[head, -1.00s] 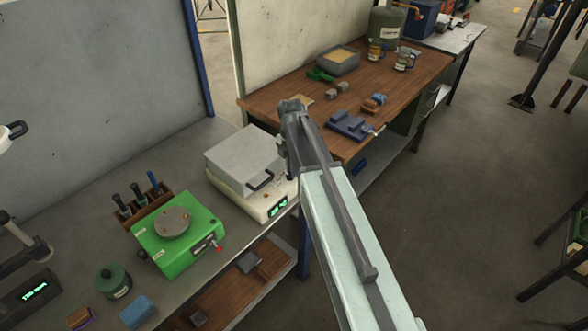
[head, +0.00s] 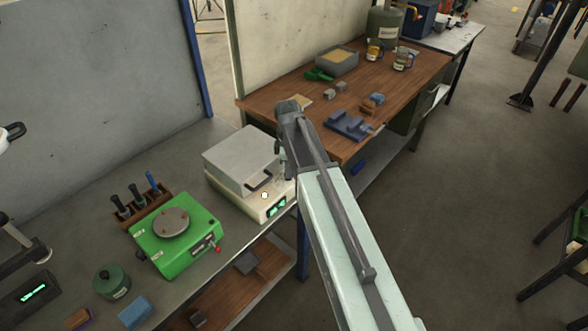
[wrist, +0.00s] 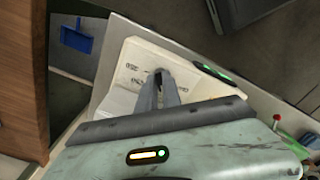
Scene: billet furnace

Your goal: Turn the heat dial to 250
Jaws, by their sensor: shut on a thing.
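The small furnace (head: 238,160) is a grey box on a cream base with a green lit display (head: 276,208), on the left bench. In the wrist view its cream panel (wrist: 128,95) carries dark markings, and the green display (wrist: 213,72) lies to the right. My gripper (wrist: 159,76) is shut at that panel, its fingers on the small heat dial. The fingers hide most of the dial, so I cannot read its setting. In the head view my gripper (head: 281,178) is at the furnace's right side, partly behind my arm.
A green machine (head: 175,235) with a round plate and red-tipped lever stands left of the furnace. A tool rack (head: 140,204) is behind it. A wooden workbench (head: 285,112) with a blue vise (head: 347,126) is beyond my arm.

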